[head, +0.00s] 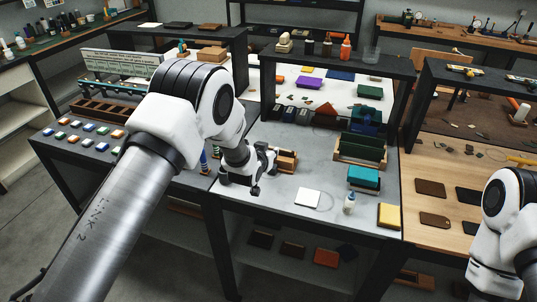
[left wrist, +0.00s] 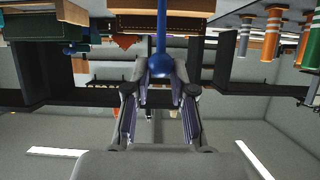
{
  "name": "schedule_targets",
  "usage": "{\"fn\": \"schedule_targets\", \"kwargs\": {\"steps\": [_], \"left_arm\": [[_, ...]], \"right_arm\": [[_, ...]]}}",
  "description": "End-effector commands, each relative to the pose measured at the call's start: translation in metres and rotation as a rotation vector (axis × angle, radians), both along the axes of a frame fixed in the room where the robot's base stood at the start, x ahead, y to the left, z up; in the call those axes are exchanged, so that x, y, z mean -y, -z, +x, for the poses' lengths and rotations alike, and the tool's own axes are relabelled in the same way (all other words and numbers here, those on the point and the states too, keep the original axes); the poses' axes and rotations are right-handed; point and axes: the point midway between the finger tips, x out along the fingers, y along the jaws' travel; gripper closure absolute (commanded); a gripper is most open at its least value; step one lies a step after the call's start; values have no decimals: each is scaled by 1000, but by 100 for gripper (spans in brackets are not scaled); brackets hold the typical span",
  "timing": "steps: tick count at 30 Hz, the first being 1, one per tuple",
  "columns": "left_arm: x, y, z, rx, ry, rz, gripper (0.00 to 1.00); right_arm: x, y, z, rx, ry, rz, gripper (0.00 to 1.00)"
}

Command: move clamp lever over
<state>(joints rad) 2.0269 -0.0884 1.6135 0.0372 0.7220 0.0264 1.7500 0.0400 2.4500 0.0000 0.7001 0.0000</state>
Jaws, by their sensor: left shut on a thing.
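My left gripper (head: 264,170) reaches down over the front left part of the grey bench. In the left wrist view my left gripper (left wrist: 160,80) has its two fingers closed around the blue knob (left wrist: 160,63) of what looks like the clamp lever. A blue shaft (left wrist: 161,25) runs up from the knob in that picture. In the head view the gripper and arm hide the lever, so I cannot tell its angle there. Part of my right arm shows at the right edge; its gripper is out of the picture.
A wooden holder (head: 287,160) stands close beside my left gripper. A white square (head: 307,197), a small bottle (head: 349,203), a yellow block (head: 389,215) and a teal block (head: 364,176) are to the right. Striped posts (left wrist: 272,32) stand right in the left wrist view.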

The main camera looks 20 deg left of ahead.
Motion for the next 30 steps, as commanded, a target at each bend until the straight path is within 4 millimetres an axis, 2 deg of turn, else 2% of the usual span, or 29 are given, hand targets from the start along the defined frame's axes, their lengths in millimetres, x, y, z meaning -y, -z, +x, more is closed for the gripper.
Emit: {"fn": "schedule_targets", "kwargs": {"steps": [5,15,25,30], "left_arm": [[0,-1,2,3,0,0,96],[1,-4,22,1,0,0,100],[1,-4,23,-3,0,0,100],[1,-4,31,-1,0,0,100]], "right_arm": [[0,1,0,0,0,0,14],[0,10,0,0,0,0,14],[0,10,0,0,0,0,14],[0,15,0,0,0,0,14]]}}
